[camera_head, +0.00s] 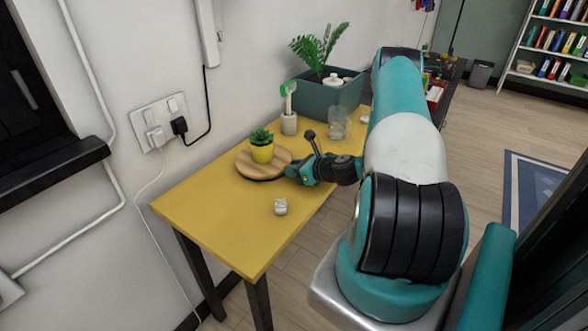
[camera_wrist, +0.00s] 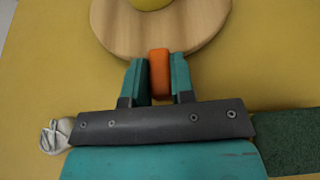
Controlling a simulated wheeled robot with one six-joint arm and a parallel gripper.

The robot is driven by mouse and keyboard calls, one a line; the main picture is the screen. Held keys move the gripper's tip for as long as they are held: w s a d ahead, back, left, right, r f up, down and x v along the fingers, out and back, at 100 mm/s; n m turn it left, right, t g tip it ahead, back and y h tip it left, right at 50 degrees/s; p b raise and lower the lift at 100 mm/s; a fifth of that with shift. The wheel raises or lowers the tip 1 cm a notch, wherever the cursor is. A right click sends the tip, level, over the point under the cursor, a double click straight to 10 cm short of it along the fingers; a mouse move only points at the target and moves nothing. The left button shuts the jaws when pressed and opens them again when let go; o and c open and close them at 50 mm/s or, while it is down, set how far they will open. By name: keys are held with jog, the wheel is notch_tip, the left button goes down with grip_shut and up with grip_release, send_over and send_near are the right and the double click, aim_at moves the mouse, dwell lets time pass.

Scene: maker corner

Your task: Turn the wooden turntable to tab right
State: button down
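The round wooden turntable (camera_head: 245,168) lies on the yellow table, with a small green plant in a yellow pot (camera_head: 262,153) standing on it. In the wrist view the turntable (camera_wrist: 115,28) is at the top, and its orange tab (camera_wrist: 159,70) sticks out from the rim toward me. My gripper (camera_head: 292,172) is at the turntable's right edge in the head view. In the wrist view the two teal fingers of my gripper (camera_wrist: 160,78) stand on either side of the tab, close against it with no clear gap. The tab is hidden in the head view.
On the yellow table (camera_head: 215,215) a small whitish object (camera_head: 280,207) lies in front of the turntable. A grey holder (camera_head: 289,123) with a green-topped item, a glass jar (camera_head: 340,123) and a planter box (camera_head: 330,98) stand behind. The front left of the table is clear.

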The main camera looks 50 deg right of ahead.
jog(key=shift+w+d, duration=0.1)
jog(key=shift+d, duration=0.8)
jog(key=c, duration=1)
grip_release()
jog(key=shift+o, duration=0.2)
jog(key=b+v, duration=0.2)
jog(key=v, duration=1.5)
